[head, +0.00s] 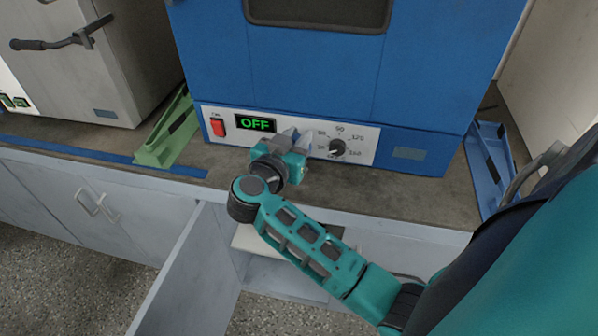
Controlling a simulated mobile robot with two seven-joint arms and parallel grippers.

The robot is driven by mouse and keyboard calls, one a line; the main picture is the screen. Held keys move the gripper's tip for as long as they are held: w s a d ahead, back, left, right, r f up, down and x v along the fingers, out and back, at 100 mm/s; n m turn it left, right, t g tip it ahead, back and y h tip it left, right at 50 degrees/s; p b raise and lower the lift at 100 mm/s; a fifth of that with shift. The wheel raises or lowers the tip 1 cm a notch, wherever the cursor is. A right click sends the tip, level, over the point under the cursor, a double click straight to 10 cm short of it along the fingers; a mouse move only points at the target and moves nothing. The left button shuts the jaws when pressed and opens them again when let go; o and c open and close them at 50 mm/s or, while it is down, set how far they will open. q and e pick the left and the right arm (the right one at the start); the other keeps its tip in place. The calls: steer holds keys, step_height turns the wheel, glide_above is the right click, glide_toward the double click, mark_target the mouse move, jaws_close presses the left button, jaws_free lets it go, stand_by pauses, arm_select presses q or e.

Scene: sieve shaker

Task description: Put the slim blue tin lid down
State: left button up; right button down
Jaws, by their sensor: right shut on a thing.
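My right gripper (294,143) is in front of the control panel of the blue oven, above the front part of the worktop. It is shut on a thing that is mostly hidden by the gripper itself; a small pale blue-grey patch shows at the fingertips. I cannot tell from this view whether that is the slim blue tin lid, and I see no lid clearly anywhere else. My left gripper is not in view.
The blue oven (280,72) has a panel reading OFF, a red switch (217,127) and a black knob (337,147). A green bracket-like piece (160,146) and a blue one (487,170) flank it. A cabinet door (185,275) stands open below the worktop (420,190).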

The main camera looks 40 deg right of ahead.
step_height(320, 180, down, 8)
steer(key=shift+f+b, duration=0.25)
steer(key=shift+b, duration=0.8)
steer(key=shift+f, duration=0.15)
steer(key=shift+f, duration=0.15)
steer(key=c, duration=1)
jaws_free()
steer(key=shift+o, duration=0.2)
